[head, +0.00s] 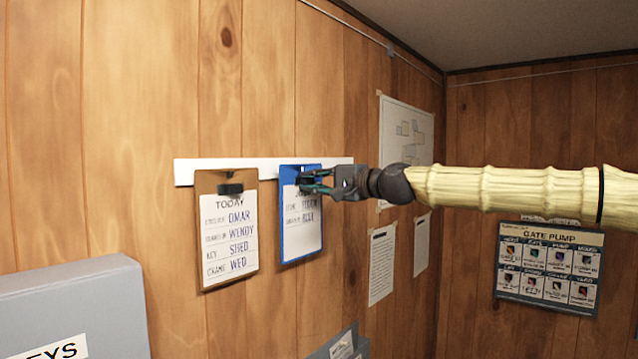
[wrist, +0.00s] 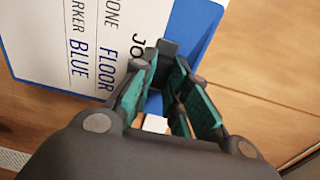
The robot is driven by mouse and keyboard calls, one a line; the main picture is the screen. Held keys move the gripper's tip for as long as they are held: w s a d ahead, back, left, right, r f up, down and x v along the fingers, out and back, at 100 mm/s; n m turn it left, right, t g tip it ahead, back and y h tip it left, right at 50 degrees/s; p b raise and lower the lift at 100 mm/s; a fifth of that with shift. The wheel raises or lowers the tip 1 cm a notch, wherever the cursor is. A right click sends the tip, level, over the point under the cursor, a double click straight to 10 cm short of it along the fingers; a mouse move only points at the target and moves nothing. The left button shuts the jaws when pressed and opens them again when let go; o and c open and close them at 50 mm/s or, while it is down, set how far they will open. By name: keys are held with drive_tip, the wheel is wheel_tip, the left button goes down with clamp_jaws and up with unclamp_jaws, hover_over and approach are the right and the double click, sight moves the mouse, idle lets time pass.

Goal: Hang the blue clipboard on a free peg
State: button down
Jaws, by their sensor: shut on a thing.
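The blue clipboard (head: 301,243) hangs upright in front of the white peg rail (head: 340,160), right of a brown clipboard. It carries a white sheet with handwriting. My gripper (head: 308,182) is shut on its upper part, reaching in from the right. In the wrist view the fingers (wrist: 165,90) close on the blue clipboard (wrist: 190,35) near its top, beside the printed sheet. Whether a peg passes through the clipboard is hidden by the board and fingers. The brown clipboard (head: 204,235) hangs on the left part of the rail.
A grey key box (head: 75,300) stands out from the wall at lower left. A grey holder (head: 345,345) is below the clipboards. Papers (head: 382,265) and a drawing (head: 405,130) are on the wall to the right. A gate pump board (head: 548,268) is on the far wall.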

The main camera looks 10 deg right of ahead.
drive_tip(key=shift+x, duration=0.95)
drive_tip(key=shift+f+b, duration=0.2)
drive_tip(key=shift+b, duration=0.2)
idle(0.7)
drive_tip(key=c, duration=1.3)
unclamp_jaws()
drive_tip(key=shift+s, duration=0.1)
